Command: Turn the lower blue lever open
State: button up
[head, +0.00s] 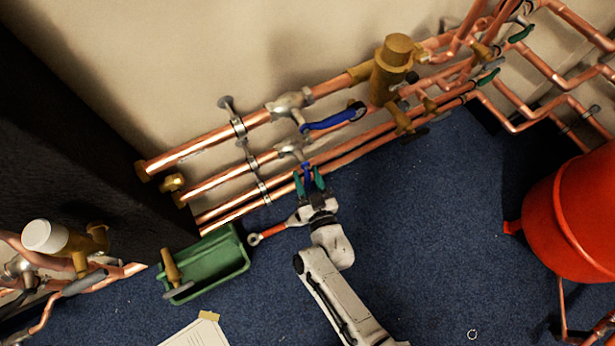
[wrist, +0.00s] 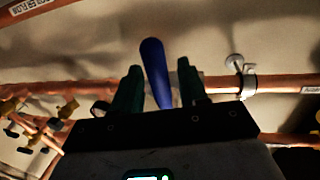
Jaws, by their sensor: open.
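The lower blue lever (head: 307,172) sits on the valve (head: 290,149) of the second copper pipe, and in the head view its end shows between my fingers. My gripper (head: 310,181) is open, with one green finger on each side of the lever. In the wrist view the blue lever (wrist: 156,72) stands between the two fingertips (wrist: 158,75), closer to the left one, with a gap showing on the right. The upper blue lever (head: 334,120) lies along the top pipe, slanting up to the right. Most of the lower valve's connection to its lever is hard to make out.
Copper pipes (head: 210,142) run along the wall, held by clamps (head: 239,128). A brass fitting (head: 391,72) stands above right. A green tray (head: 222,263) and a wrench with an orange handle (head: 276,230) lie left of my arm. A red vessel (head: 575,220) stands right. Blue carpet (head: 430,220) is clear between.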

grip_shut()
dwell(0.4)
jog(key=shift+d+f+n, duration=0.1)
jog(key=shift+d+n, duration=0.05)
jog(key=shift+n, duration=0.15)
jog(key=shift+w+d+n+b, duration=0.2)
jog(key=shift+d+n+b, duration=0.05)
jog(key=shift+n+b, duration=0.25)
jog(key=w+d+r+n+y+b, duration=0.3)
jog(key=d+r+n+y+b, duration=0.1)
jog(key=n, duration=1.4)
jog(key=shift+d+r+n+b, duration=0.2)
jog(key=shift+r+n+b, duration=0.1)
jog(key=shift+r+b, duration=0.7)
jog(key=shift+r, duration=0.2)
